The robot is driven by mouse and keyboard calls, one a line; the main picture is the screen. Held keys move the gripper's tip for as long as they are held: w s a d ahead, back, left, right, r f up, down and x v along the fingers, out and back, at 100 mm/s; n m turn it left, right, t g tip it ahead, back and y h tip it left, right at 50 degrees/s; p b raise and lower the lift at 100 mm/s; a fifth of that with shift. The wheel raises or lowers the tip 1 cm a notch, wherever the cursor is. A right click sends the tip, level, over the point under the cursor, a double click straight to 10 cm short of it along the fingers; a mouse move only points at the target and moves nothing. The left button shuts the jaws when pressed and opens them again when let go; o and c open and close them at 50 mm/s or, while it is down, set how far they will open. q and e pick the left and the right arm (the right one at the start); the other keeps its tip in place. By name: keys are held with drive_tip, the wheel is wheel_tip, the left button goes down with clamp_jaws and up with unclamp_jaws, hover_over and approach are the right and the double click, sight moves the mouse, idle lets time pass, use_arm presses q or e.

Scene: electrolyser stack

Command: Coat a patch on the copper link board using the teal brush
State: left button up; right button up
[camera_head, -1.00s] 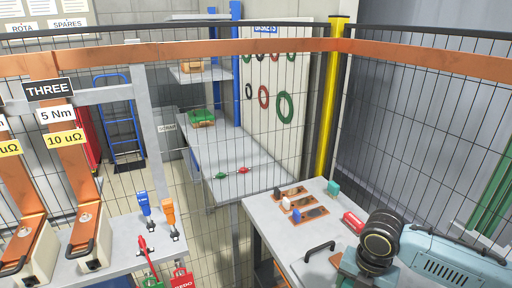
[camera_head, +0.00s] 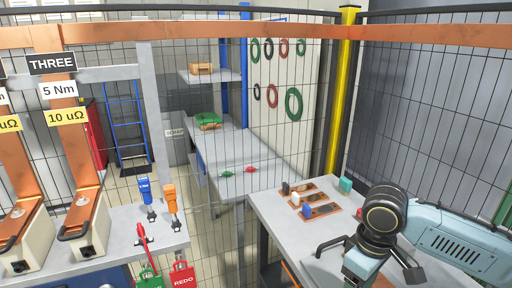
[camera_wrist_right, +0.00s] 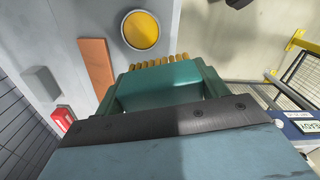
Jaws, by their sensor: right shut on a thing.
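My right gripper (camera_wrist_right: 160,92) is shut on the teal brush (camera_wrist_right: 160,76) in the right wrist view. The brush's yellow bristles (camera_wrist_right: 158,63) point away from the gripper. Beyond them is a round pot with yellow contents (camera_wrist_right: 141,30) on the grey bench, apart from the bristles. A copper strip (camera_wrist_right: 97,64) lies left of the brush. In the head view, several copper pieces with dark patches (camera_head: 318,208) lie on the right bench; I cannot tell which is the link board. My right arm hides the bench's near part and its gripper there. My left gripper is out of view.
A grey block (camera_wrist_right: 41,86) and a red block (camera_wrist_right: 62,118) are beside the copper strip. A teal block (camera_head: 345,184) stands at the right bench's back. A mesh fence with a yellow post (camera_head: 338,105) bounds the bench. Red and green padlocks hang at the left bench.

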drive_tip(key=m, duration=0.1)
drive_tip(key=m+b, duration=0.1)
drive_tip(key=m, duration=0.1)
drive_tip(key=m+b, duration=0.1)
drive_tip(key=shift+a+f+m, duration=0.2)
drive_tip(key=shift+a+m, duration=0.1)
drive_tip(key=shift+m, duration=0.1)
drive_tip(key=shift+s+a+r+m+b, duration=0.1)
drive_tip(key=shift+m+b, duration=0.1)
drive_tip(key=shift+m, duration=0.5)
drive_tip(key=shift+a+m+b, duration=0.1)
drive_tip(key=shift+m+b, duration=0.1)
drive_tip(key=shift+m, duration=0.5)
